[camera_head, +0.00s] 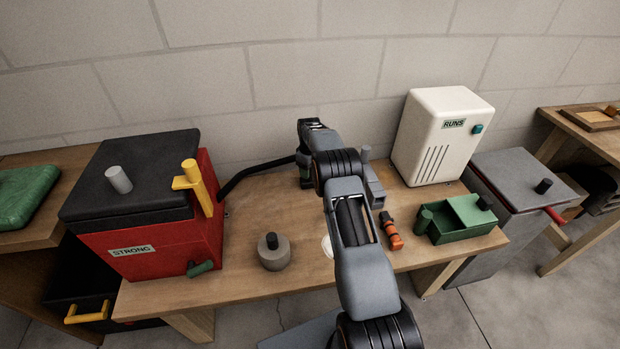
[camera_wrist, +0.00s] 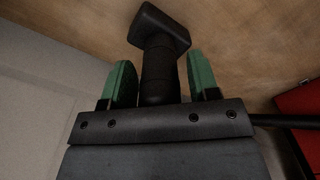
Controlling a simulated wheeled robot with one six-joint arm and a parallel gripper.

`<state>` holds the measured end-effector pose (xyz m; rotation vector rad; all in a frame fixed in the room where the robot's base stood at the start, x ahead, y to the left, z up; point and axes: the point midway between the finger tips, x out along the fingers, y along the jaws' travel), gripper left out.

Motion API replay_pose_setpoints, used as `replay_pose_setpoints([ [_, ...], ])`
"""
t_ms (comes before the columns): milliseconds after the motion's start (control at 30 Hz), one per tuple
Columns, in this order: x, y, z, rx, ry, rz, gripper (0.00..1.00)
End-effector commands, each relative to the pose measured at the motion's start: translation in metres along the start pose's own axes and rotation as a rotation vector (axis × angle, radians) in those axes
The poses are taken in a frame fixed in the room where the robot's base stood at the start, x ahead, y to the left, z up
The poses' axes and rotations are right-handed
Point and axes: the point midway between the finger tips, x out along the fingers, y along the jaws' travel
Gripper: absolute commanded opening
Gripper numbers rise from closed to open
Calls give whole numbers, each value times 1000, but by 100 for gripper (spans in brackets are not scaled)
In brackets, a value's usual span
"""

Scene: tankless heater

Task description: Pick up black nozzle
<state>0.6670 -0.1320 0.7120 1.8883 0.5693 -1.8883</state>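The black nozzle (camera_wrist: 160,68) shows in the wrist view, with a blocky wider head and a round shaft. Its shaft lies between the two green fingers of my gripper (camera_wrist: 160,58), and its head reaches past the fingertips. A narrow gap seems to show on each side of the shaft, so the fingers look open around it. In the head view my gripper (camera_head: 307,178) is low over the back of the wooden table (camera_head: 255,215), and my arm largely hides the nozzle there.
A black hose (camera_head: 255,172) runs from the red STRONG box (camera_head: 165,240) to near my gripper. A grey knobbed pot (camera_head: 274,252) stands left of my arm. An orange-black tool (camera_head: 391,232), a green tray (camera_head: 464,220) and the white RUNS heater (camera_head: 437,135) are to the right.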

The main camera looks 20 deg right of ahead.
Motion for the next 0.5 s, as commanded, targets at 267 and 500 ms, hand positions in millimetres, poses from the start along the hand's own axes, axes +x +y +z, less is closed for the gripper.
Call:
replay_pose_setpoints([
  [267,0,0,0,0,0,0,28],
  [500,-1,0,0,0,0,0,11],
])
